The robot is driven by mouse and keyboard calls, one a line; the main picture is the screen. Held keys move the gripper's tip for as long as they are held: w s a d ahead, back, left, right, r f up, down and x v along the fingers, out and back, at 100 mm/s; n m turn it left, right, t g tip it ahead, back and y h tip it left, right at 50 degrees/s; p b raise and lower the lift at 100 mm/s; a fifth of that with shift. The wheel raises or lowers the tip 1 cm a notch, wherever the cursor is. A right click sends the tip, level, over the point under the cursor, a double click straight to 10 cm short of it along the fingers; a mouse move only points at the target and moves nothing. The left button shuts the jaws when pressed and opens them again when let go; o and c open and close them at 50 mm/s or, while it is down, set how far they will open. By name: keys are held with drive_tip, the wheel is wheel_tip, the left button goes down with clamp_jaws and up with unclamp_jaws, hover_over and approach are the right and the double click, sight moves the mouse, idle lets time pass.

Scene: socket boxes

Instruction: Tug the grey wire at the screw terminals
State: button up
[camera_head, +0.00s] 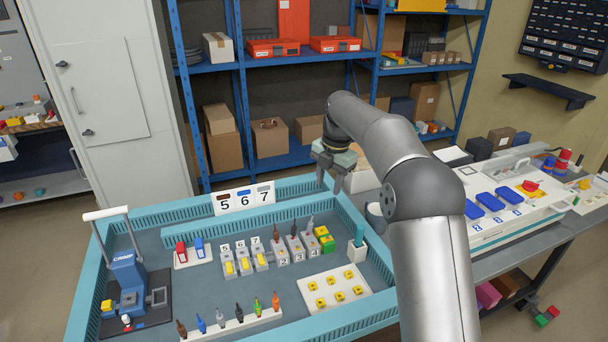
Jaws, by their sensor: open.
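A row of grey numbered terminal blocks (298,256) stands on the bench, right of the middle. Thin upright wire ends rise from their tops. The rightmost, at the block beside the green-and-yellow block, looks grey (311,223); the leftmost looks brown (276,234). The colour of the middle one (293,229) is hard to tell, and so is how deep each end sits. My gripper (329,185) is open and empty. It points down above the rear wall of the bench tray, higher than the terminals and behind them in the picture, touching none of them.
A sign (243,198) reads 5 6 7. Blocks with yellow levers (244,262) stand left of the terminals, and a green-and-yellow block (324,239) right. A coloured wire rack (231,324), a white tray of yellow pieces (335,288) and a blue crimp press (128,275) surround them.

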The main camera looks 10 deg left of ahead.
drive_tip(key=w+a+f+n, duration=0.1)
drive_tip(key=w+a+n, duration=0.1)
drive_tip(key=a+n, duration=0.1)
drive_tip(key=p, duration=0.3)
approach(311, 223)
drive_tip(key=f, duration=0.6)
drive_tip(key=a+f, duration=0.1)
drive_tip(key=f, duration=0.3)
drive_tip(key=shift+w+f, duration=0.1)
drive_tip(key=shift+w, duration=0.15)
drive_tip(key=shift+c, duration=0.3)
clamp_jaws()
